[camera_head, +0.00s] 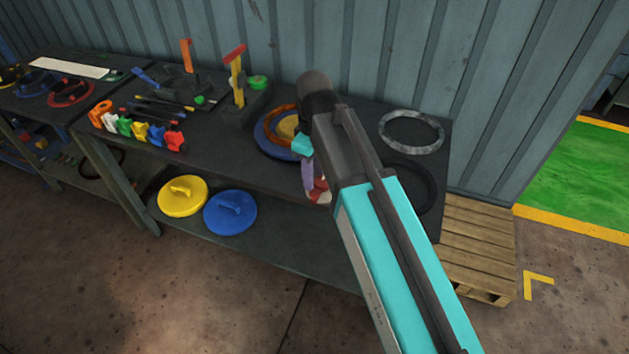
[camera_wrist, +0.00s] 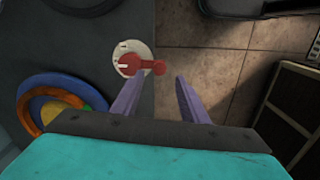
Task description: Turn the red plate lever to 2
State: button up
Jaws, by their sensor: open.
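The red plate lever (camera_wrist: 130,64) sits on a round white dial plate (camera_wrist: 123,48) at the edge of the dark table. Small dark marks show on the dial, too small to read. In the head view, the red lever (camera_head: 319,197) shows only in part beside my gripper (camera_head: 309,178); my arm hides the rest.
A blue disc with orange and yellow rings (camera_head: 270,135) lies left of the lever. Grey ring (camera_head: 411,131) lies at the table's right. Tall yellow-red lever (camera_head: 236,75) and several coloured blocks stand further left. Yellow (camera_head: 182,197) and blue lids (camera_head: 230,213) lie on the lower shelf.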

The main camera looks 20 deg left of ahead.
notch_tip(320, 180, up, 8)
jog(key=b, duration=0.1)
jog(key=shift+b, duration=0.3)
jog(key=shift+f, duration=0.1)
dwell(0.5)
jog(key=shift+s, duration=0.15)
